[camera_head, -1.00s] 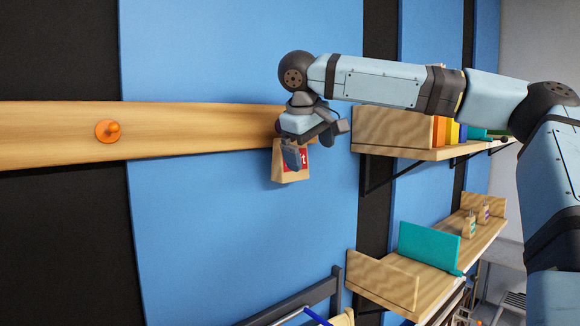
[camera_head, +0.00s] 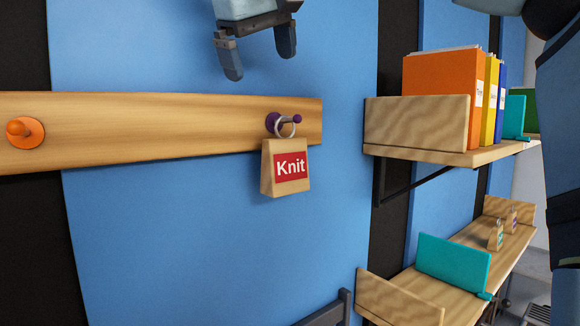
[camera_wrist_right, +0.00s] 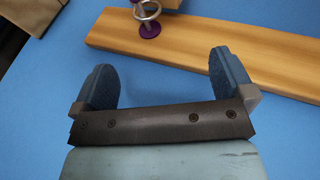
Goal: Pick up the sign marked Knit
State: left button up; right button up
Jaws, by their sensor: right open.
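The Knit sign (camera_head: 290,168) is a small wooden tag with a red label and white letters. It hangs by a metal ring (camera_head: 285,127) from a purple peg (camera_head: 272,123) near the right end of a wooden board (camera_head: 160,125). My right gripper (camera_head: 259,64) is open and empty, above the board and the sign, apart from both. In the right wrist view, its fingers (camera_wrist_right: 162,75) stand apart. Beyond them are the purple peg (camera_wrist_right: 150,29), the ring (camera_wrist_right: 149,11) and the board (camera_wrist_right: 210,45). Only a sliver of the sign shows at the top edge. My left gripper is out of view.
An orange peg (camera_head: 24,131) sits on the board at the left. A wooden shelf (camera_head: 415,125) with orange, yellow and blue binders juts out at the right. A lower shelf (camera_head: 400,300) holds a teal divider (camera_head: 454,263) and small tags. The blue wall around the sign is clear.

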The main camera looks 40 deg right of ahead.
aim_at(277, 125)
jog(key=x, duration=0.7)
jog(key=shift+s+f, duration=0.15)
jog(key=shift+f, duration=0.15)
jog(key=shift+w+d+f+p, duration=0.2)
jog(key=shift+d+f+p, duration=0.15)
jog(key=shift+f, duration=0.1)
jog(key=x, duration=0.1)
jog(key=p+x, duration=0.1)
jog(key=x, duration=0.2)
jog(key=shift+s+d, duration=0.1)
jog(key=shift+s, duration=0.2)
jog(key=shift+w+d+f, duration=0.2)
jog(key=shift+f, duration=0.15)
jog(key=shift+s+a+r, duration=0.1)
jog(key=c, duration=1)
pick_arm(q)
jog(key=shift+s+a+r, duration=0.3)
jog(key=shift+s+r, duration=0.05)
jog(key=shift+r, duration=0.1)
pick_arm(e)
jog(key=shift+c, duration=0.7)
